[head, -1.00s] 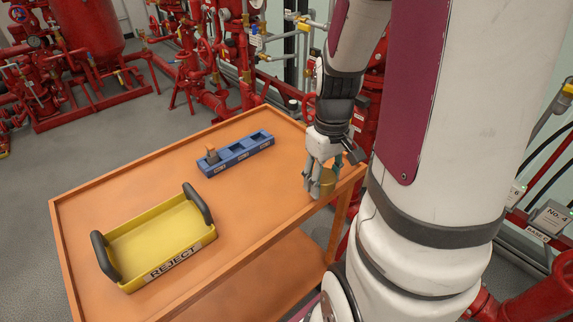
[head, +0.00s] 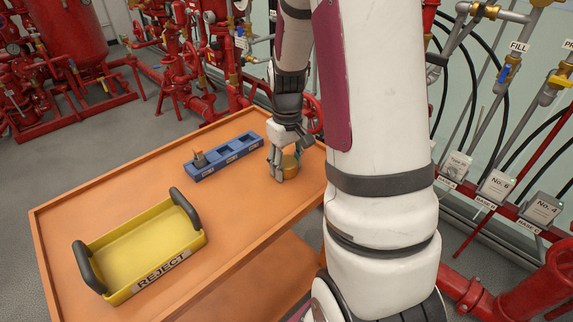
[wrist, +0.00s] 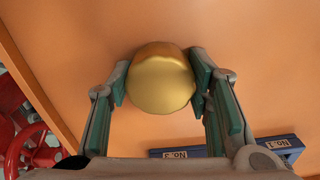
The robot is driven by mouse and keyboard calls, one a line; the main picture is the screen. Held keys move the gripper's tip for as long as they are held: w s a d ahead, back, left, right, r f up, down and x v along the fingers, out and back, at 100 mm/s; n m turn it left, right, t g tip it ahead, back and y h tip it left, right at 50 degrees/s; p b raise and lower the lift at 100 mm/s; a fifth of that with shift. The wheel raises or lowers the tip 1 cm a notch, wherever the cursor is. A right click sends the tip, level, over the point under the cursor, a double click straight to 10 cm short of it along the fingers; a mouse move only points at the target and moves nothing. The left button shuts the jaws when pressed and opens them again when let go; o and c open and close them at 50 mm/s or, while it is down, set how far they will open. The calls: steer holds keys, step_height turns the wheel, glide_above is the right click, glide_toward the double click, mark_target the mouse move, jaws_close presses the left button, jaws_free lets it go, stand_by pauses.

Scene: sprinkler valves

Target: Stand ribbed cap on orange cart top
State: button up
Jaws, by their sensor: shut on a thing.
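The ribbed cap (head: 290,163) is a round, brass-coloured piece. My gripper (head: 281,169) is shut on it, low over the right end of the orange cart top (head: 235,210). In the wrist view the cap (wrist: 160,78) sits between the two green-padded fingers of my gripper (wrist: 160,85), its smooth round face toward the camera. The cart top (wrist: 240,50) fills the background there. The cap's underside is hidden, so I cannot tell whether it touches the cart top.
A blue holder (head: 228,155) with several sockets stands just left of my gripper, with a small grey-and-orange part (head: 199,157) at its left end. A yellow REJECT tray (head: 140,250) with dark handles stands at the left. Between tray and gripper the cart top is bare.

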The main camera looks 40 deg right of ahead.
steer(key=shift+f, duration=0.2)
steer(key=shift+s+f+b, duration=0.2)
steer(key=shift+f+b, duration=0.15)
steer(key=o, duration=1.1)
steer(key=shift+o, duration=0.6)
steer(key=shift+w+f, duration=0.1)
steer(key=shift+f, duration=0.05)
